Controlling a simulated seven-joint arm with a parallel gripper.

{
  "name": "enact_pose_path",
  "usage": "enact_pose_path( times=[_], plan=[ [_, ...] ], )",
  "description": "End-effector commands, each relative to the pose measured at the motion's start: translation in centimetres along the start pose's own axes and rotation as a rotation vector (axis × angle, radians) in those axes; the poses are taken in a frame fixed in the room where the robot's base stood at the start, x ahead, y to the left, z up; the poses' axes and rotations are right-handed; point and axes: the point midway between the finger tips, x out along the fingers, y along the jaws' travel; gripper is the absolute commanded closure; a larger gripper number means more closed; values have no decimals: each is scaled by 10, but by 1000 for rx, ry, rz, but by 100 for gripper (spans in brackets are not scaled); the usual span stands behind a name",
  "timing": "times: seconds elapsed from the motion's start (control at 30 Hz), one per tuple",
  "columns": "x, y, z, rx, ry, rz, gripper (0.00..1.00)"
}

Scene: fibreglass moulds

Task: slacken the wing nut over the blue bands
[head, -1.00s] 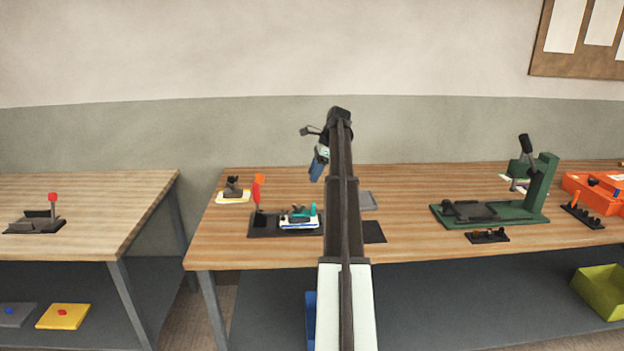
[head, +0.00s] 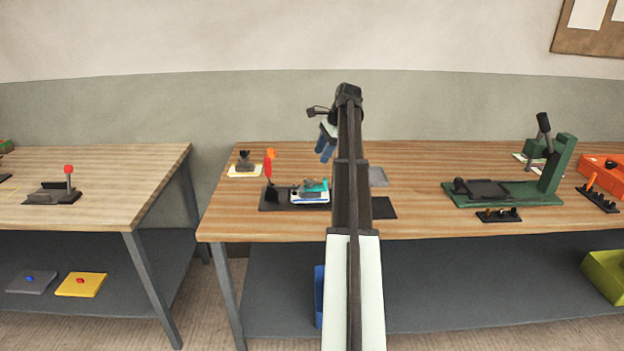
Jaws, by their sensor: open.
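A small mould (head: 310,197) with white and blue layers lies on a dark base plate (head: 275,203) at the left of the wooden bench. A teal piece (head: 315,186) sits on top of it. The wing nut is too small to make out. My gripper (head: 323,158) has blue fingers, which are open and empty. It appears in the picture above and slightly right of the mould, apart from it. My arm hides the bench just right of the mould.
A green press (head: 510,190) and orange case (head: 603,172) are at the right.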

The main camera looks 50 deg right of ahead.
Motion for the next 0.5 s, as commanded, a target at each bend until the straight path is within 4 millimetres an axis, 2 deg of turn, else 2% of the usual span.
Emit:
enact_pose_path(
  times=[0.17, 0.5],
  plan=[
    [1, 5, 1, -218, 18, -21, 50],
    [3, 6, -2, -834, 75, -49, 50]
  ],
)
